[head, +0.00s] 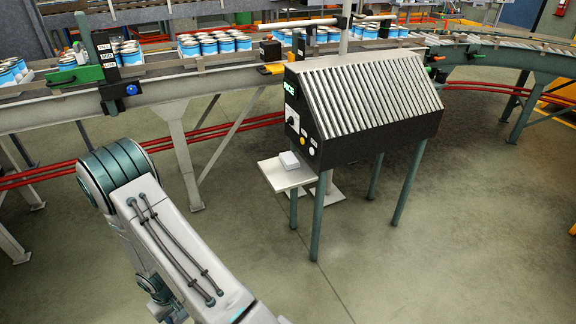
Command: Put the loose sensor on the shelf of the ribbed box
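The ribbed box (365,108) is a dark cabinet with a sloped, ribbed metal top, standing on green legs right of centre. Its pale shelf (272,175) sticks out low on its left side. A small light-grey block (289,160) lies on the shelf; I cannot tell what it is. A black device with a blue knob (118,90) is at the conveyor's near rail on the left, by a green bracket (77,76). Another black device (270,50) is by a yellow bracket (274,68). I cannot tell which part is the loose sensor. My gripper is out of view.
A curved conveyor (200,80) on grey legs runs across the back, carrying blue-and-white cans (208,44). Red pipes (228,129) run low behind the ribbed box. My arm fills the lower left. The front floor (430,265) is clear.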

